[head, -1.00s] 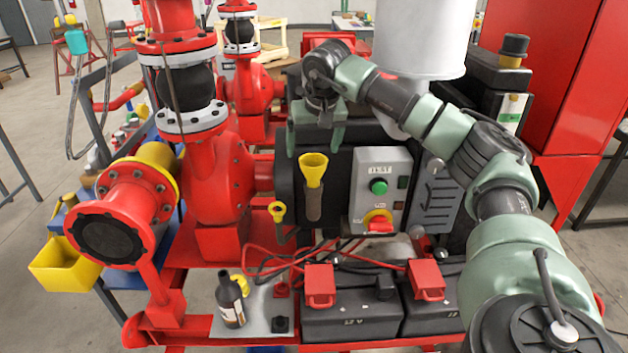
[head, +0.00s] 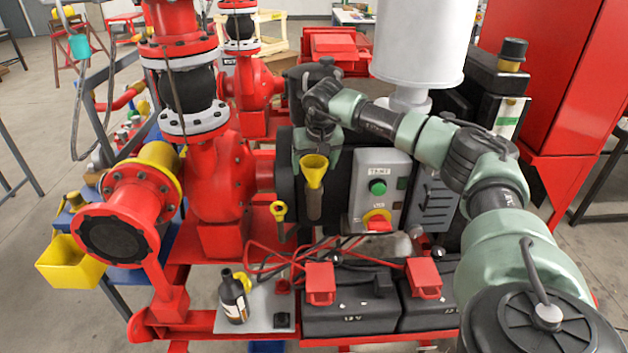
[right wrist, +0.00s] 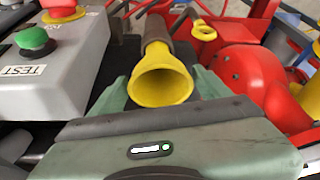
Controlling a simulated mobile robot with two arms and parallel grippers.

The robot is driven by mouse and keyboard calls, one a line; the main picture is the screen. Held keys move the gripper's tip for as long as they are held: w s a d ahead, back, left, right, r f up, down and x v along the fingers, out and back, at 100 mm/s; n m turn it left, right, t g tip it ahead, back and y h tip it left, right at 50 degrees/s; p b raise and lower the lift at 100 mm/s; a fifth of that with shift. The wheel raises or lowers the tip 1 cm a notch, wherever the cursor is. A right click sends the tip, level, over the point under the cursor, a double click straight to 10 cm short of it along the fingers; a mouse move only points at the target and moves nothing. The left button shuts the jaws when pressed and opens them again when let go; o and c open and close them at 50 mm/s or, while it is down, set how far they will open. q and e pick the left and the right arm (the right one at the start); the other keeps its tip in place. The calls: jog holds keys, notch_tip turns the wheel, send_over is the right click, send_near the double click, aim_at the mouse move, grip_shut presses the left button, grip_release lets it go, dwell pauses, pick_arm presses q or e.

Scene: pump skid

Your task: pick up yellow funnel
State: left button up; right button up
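The yellow funnel (head: 314,170) stands upright, mouth up, with its spout in a dark sleeve (head: 313,206) on the front of the black machine, left of the grey control box. My right gripper (head: 317,156) is just above and behind the funnel, pointing down. In the right wrist view the funnel (right wrist: 162,82) lies between the two green fingers (right wrist: 160,92), which are apart, one on each side of it. They do not look closed on it. My left gripper is out of view.
The grey control box (head: 380,190) with a green button and a red-yellow knob stands right of the funnel. A small yellow ring-ended piece (head: 279,213) is at its left. Red pump piping (head: 222,180) stands further left. Batteries (head: 350,300) and a dark bottle (head: 233,297) are below.

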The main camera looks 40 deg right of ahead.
jog(key=c, duration=1.2)
jog(key=shift+r, duration=0.15)
jog(key=shift+w+r+b, duration=0.1)
jog(key=shift+r+b, duration=0.35)
jog(key=shift+b, duration=0.05)
notch_tip(320, 180, up, 2)
jog(key=shift+r+b, duration=0.1)
jog(key=shift+b, duration=0.6)
jog(key=shift+s+a+r+b, duration=0.1)
jog(key=shift+s+a+b, duration=1.2)
jog(key=shift+s, duration=1.35)
jog(key=shift+s+a+f+b, duration=0.1)
jog(key=shift+s+a+b, duration=1.2)
jog(key=shift+s, duration=1.4)
jog(key=shift+s+a+r+b, duration=0.1)
jog(key=shift+s+a+b, duration=0.65)
jog(key=shift+s+a, duration=1.45)
jog(key=shift+s+d, duration=0.4)
jog(key=shift+d, duration=0.05)
